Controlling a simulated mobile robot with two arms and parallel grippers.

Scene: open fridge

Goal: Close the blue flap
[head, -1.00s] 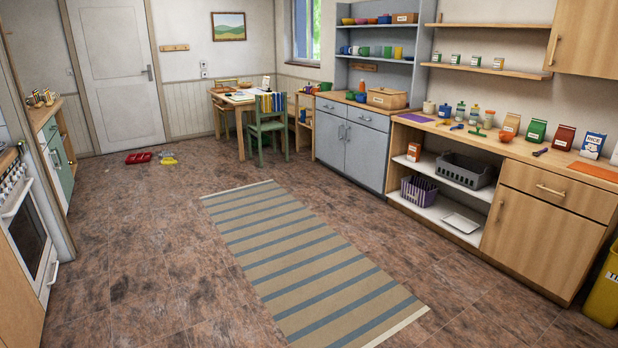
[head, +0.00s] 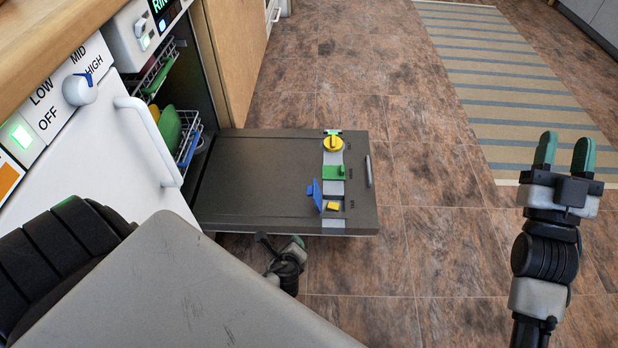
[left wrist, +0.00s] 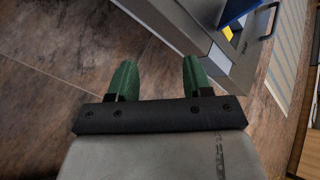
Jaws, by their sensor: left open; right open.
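The blue flap (head: 315,195) stands raised on the inner face of the lowered dishwasher door, beside a small recess with a yellow block (head: 333,206). It also shows at the top of the left wrist view (left wrist: 236,10), partly cut off. My left gripper (head: 281,241) is just off the door's near edge, to the lower left of the flap, largely hidden by my arm. In the left wrist view its green fingers (left wrist: 158,66) are apart and empty. My right gripper (head: 564,153) is open and empty over the floor, well right of the door.
The dishwasher door (head: 255,180) lies open and flat, carrying a green piece (head: 335,173) and a yellow knob (head: 333,143). A rack (head: 186,148) with dishes is inside. A white appliance with a handle (head: 150,140) stands at left. The floor right of the door is clear.

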